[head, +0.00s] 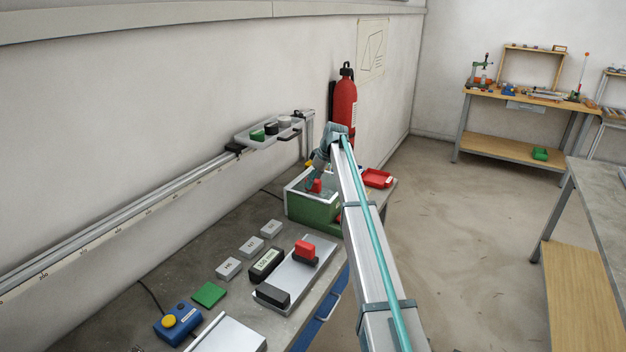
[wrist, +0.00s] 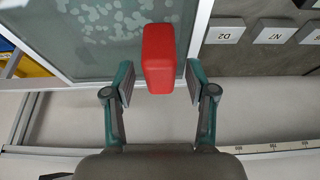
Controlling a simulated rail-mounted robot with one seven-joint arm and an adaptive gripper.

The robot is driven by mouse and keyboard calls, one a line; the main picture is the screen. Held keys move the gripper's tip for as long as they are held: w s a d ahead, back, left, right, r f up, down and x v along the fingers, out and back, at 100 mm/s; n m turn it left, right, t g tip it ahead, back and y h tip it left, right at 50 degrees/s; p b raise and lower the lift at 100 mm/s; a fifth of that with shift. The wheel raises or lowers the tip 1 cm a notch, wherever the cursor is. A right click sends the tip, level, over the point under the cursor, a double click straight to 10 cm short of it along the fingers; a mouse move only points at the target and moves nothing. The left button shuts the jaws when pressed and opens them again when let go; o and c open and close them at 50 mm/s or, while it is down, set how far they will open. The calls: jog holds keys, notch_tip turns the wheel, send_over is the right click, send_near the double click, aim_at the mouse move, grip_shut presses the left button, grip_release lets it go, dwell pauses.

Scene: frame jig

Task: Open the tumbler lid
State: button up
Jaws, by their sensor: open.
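The tumbler (head: 318,212) is a green box with a pale rim at the far end of the near bench. Its lid (wrist: 110,40) shows in the wrist view as a grey-green panel with pale spots inside a light frame. A red block-shaped handle (wrist: 158,58) stands up from the lid near the frame edge; it also shows in the head view (head: 316,186). My gripper (wrist: 157,84) is open, with one finger on each side of the handle and visible gaps between. In the head view, my gripper (head: 315,176) is over the tumbler, and my arm hides part of the box's right side.
A red tray (head: 378,178) lies just behind the tumbler. A fire extinguisher (head: 344,101) hangs on the wall. A rail (head: 130,209) with a parts tray (head: 270,132) runs along the wall. Grey labelled blocks (head: 250,247) and a metal plate with a red-topped piece (head: 305,250) lie nearer.

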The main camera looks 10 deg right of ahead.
jog(key=shift+a+f, duration=0.15)
jog(key=shift+f, duration=0.2)
grip_shut()
